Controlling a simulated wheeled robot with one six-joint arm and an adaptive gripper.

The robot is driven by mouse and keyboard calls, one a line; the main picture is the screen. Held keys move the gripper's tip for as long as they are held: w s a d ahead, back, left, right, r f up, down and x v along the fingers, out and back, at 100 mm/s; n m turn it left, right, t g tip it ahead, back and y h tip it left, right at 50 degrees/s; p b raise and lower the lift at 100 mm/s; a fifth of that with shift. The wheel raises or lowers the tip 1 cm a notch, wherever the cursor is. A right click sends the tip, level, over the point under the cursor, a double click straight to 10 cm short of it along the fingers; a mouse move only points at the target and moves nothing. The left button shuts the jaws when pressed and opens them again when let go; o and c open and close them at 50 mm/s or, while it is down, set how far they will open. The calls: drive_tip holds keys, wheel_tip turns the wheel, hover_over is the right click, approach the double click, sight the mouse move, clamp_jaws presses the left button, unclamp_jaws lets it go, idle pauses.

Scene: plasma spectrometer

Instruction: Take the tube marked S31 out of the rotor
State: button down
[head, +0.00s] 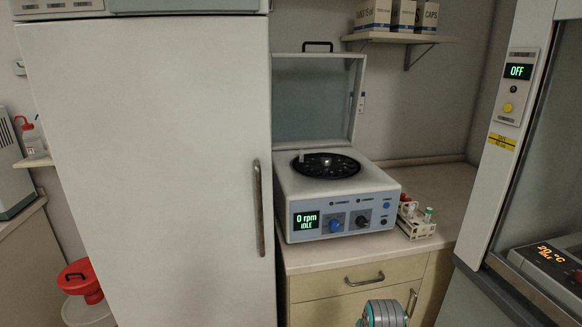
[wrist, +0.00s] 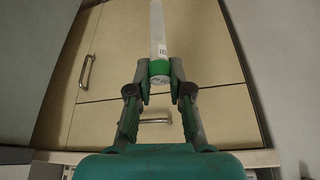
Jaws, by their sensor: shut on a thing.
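In the wrist view, my gripper (wrist: 159,75) is shut on a tube (wrist: 157,28) by its green cap (wrist: 159,68). The pale tube body extends away from the fingers, with drawers behind it. It carries a small label with dark marks too small to read for certain. In the head view, the centrifuge rotor (head: 326,169) is a dark disc under a raised lid. A small pale upright piece (head: 302,156) shows at its left side. The held tube is clear of the rotor. My gripper is not visible in the head view; only part of my arm shows at the bottom.
The centrifuge (head: 345,205) reads 0 rpm, IDLE. A tube rack (head: 416,228) with a few tubes stands on the counter to its right. A tall white cabinet (head: 150,170) is at left, a hood (head: 515,150) at right. The counter behind the rack (head: 440,185) is clear.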

drive_tip(key=s+a+f, duration=0.1)
drive_tip(key=s+f, duration=0.6)
drive_tip(key=s, duration=0.2)
drive_tip(key=shift+s+a+f, duration=0.2)
drive_tip(key=shift+s+a, duration=0.2)
drive_tip(key=s+f, duration=0.5)
drive_tip(key=f, duration=0.1)
drive_tip(key=shift+f, duration=0.25)
